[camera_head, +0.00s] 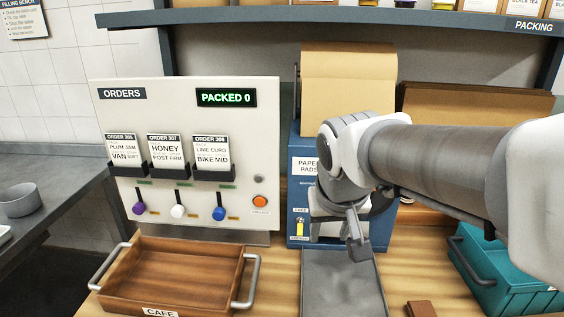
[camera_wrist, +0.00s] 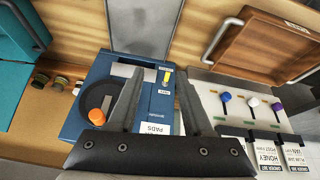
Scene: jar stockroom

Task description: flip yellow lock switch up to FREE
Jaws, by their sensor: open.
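The yellow lock switch (camera_head: 300,228) is on the front of the blue paper-pads dispenser (camera_head: 293,185), near its lower left corner in the head view. It appears to sit toward the lower end of its plate, by the lower label; the small lettering is hard to read. In the wrist view, which is turned roughly upside down, the yellow switch (camera_wrist: 167,77) shows close to the right fingertip. My gripper (camera_head: 336,238) is open and empty, in front of the dispenser and right of the switch. I cannot tell whether a finger touches it.
A grey tray (camera_head: 342,285) lies below the dispenser. The white orders panel (camera_head: 190,90) with coloured knobs stands to the left, with a wooden tray (camera_head: 170,270) before it. A teal crate (camera_head: 505,285) is at the right. An orange knob (camera_wrist: 97,117) sits on the dispenser's side.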

